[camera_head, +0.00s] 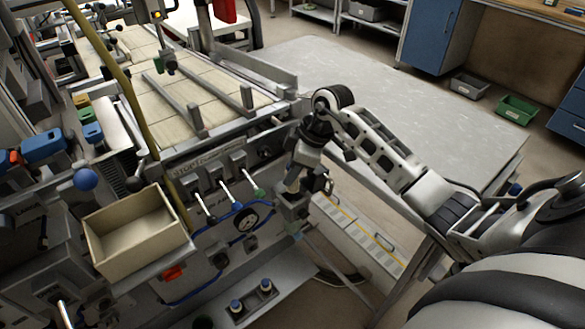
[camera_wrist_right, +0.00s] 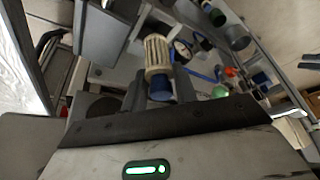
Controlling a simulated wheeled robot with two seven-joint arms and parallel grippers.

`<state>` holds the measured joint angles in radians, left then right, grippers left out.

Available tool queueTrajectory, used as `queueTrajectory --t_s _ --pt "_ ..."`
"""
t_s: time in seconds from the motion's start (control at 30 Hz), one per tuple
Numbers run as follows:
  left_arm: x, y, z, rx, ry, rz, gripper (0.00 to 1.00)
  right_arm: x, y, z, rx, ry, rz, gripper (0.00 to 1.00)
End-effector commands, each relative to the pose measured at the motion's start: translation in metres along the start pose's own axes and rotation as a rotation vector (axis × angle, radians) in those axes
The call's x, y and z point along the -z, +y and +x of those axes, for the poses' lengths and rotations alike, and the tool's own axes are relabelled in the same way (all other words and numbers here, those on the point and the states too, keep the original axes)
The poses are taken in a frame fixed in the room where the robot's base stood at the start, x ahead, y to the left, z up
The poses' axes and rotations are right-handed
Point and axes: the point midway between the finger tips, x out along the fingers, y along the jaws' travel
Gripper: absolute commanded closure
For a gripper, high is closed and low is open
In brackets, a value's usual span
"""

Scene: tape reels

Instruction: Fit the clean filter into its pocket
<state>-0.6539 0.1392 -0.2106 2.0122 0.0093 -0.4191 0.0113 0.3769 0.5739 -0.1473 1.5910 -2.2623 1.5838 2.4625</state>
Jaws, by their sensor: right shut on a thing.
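In the right wrist view, a cream pleated filter (camera_wrist_right: 157,52) with a blue end cap (camera_wrist_right: 161,89) sits between the fingers of my right gripper (camera_wrist_right: 160,92), which is shut on it. In the head view, my right gripper (camera_head: 293,193) points down at the right side of the machine front, right of the pressure gauge (camera_head: 246,219). I cannot make the filter out there. A grey box-like fitting (camera_head: 293,210) shows just under the gripper; I cannot tell whether it is the pocket or whether the filter touches it. My left gripper is not in view.
A beige open bin (camera_head: 132,238) stands at the machine's left front and looks empty. Levers with white rods (camera_head: 228,190) and blue hoses lie close left of the gripper. A large grey table (camera_head: 400,100) is clear behind my right arm.

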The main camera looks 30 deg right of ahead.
Motion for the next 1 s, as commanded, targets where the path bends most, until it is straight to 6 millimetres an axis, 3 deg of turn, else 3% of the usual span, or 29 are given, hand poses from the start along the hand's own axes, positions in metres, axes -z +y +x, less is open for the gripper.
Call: queueTrajectory --t_s 0.5,1.0 --pt "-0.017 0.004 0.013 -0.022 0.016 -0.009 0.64 -0.013 0.000 0.032 0.000 0.001 0.000 0.94" --pt "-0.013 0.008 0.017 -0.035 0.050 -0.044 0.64 -0.023 0.000 0.055 0.000 0.000 0.000 0.94"
